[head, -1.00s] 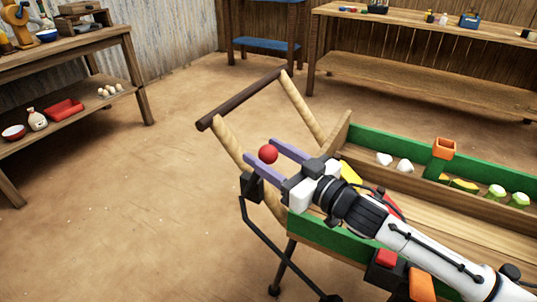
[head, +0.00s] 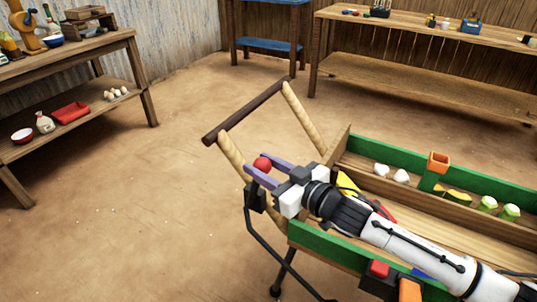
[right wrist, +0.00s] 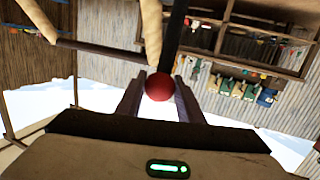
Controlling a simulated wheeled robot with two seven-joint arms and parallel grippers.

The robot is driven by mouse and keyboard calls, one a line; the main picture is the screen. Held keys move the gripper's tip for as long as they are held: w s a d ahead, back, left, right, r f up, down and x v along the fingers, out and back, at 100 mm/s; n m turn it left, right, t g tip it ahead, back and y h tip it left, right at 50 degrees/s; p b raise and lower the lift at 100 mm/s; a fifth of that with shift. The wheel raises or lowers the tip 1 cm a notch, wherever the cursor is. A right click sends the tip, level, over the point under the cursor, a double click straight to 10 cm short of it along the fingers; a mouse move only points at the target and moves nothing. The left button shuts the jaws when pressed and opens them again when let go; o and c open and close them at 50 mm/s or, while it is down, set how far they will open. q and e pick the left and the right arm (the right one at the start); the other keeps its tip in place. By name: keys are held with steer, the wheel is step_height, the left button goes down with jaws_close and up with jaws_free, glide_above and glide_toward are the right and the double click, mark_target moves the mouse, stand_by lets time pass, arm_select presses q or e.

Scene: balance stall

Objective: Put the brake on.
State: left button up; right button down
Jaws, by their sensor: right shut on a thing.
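The brake lever shows as a red ball knob (head: 262,163) in the head view, beside the cart's push handle (head: 245,110). In the right wrist view the red knob (right wrist: 159,87) sits on a dark bar between the two fingers. My right gripper (head: 260,164) comes in from the lower right, its purple fingers closed on the knob from both sides. The lever's lower part is largely hidden behind the gripper. My left gripper is not in view.
The wooden cart has green sides (head: 400,159) and holds white, yellow and green goods. An orange box (head: 438,161) stands on its divider. Shelved tables stand at the left (head: 90,50) and back right (head: 420,80). The floor at the left is clear.

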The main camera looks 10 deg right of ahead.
steer(key=a+p, duration=0.1)
steer(key=p, duration=0.1)
steer(key=w+a+r+g+h+p, duration=0.1)
steer(key=p, duration=0.1)
steer(key=w+p, duration=0.1)
steer(key=p, duration=0.2)
steer(key=shift+a+r+h, duration=0.3)
steer(key=shift+a+r, duration=0.05)
steer(key=shift+a, duration=0.05)
steer(key=shift+w+a+f+n+g+h+p, duration=0.15)
steer(key=shift+w+a+f+g+h+p, duration=0.15)
steer(key=shift+w+a+g+p, duration=0.35)
steer(key=shift+w+a+f+n+g+h+p, duration=0.2)
steer(key=shift+w+a+g+h+p, duration=0.2)
steer(key=shift+a+p, duration=0.45)
steer(key=shift+w+a+f+n+g+h+p, duration=0.2)
steer(key=shift+w+a+g+h+p, duration=0.25)
steer(key=shift+p, duration=0.5)
steer(key=c, duration=1.2)
jaws_free()
steer(key=p+v, duration=0.1)
steer(key=v, duration=0.9)
steer(key=shift+s, duration=0.15)
